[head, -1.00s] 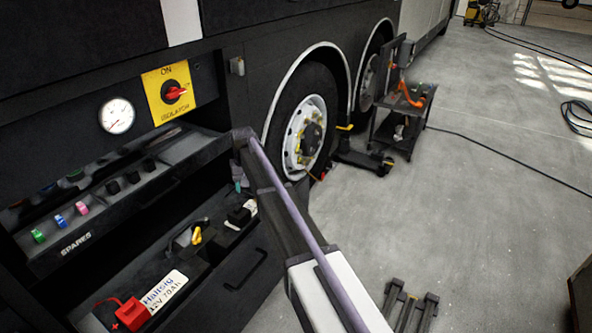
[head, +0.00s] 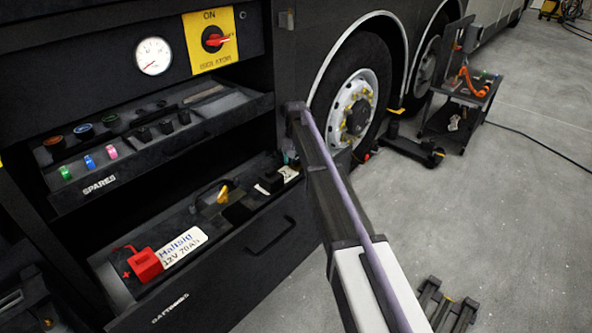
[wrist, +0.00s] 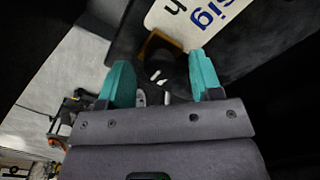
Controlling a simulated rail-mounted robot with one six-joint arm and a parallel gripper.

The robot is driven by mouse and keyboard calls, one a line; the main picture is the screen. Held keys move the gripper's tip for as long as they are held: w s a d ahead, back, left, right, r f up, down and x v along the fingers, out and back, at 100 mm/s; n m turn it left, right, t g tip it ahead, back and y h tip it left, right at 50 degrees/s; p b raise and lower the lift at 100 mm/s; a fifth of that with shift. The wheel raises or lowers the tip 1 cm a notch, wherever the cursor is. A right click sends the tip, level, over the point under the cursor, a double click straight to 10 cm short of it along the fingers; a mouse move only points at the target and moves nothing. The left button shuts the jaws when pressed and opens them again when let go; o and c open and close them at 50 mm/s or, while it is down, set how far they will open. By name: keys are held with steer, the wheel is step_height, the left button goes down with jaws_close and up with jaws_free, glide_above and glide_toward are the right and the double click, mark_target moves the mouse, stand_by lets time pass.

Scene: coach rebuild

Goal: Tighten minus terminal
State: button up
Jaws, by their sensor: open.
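A battery in the lower tray has a white label (head: 183,245) reading 12V 70Ah and a red cap (head: 146,264) with a plus mark at its left end. A yellow piece (head: 223,194) sits farther right in the tray; I cannot tell whether it is on the minus terminal. My gripper (head: 287,158) is over the tray's far right end, mostly hidden by my arm. In the wrist view my gripper (wrist: 163,85) has two teal fingers apart with nothing held. Beyond them are a dark round part with small pale pieces, a tan piece (wrist: 157,44) and a white label (wrist: 195,20).
The open SPARES drawer (head: 165,153) juts out above the battery tray (head: 215,285). A yellow isolator panel (head: 210,42) with a red knob and a gauge (head: 154,56) are above it. A wheel (head: 352,108) and a tool cart (head: 460,105) stand at the right. The floor there is mostly clear.

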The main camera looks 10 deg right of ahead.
steer(key=shift+f, duration=0.1)
steer(key=c, duration=0.9)
steer(key=shift+m, duration=0.3)
steer(key=m, duration=0.3)
steer(key=shift+m, duration=0.3)
steer(key=m, duration=0.4)
steer(key=shift+m, duration=0.3)
steer(key=m, duration=0.4)
steer(key=shift+m, duration=2.5)
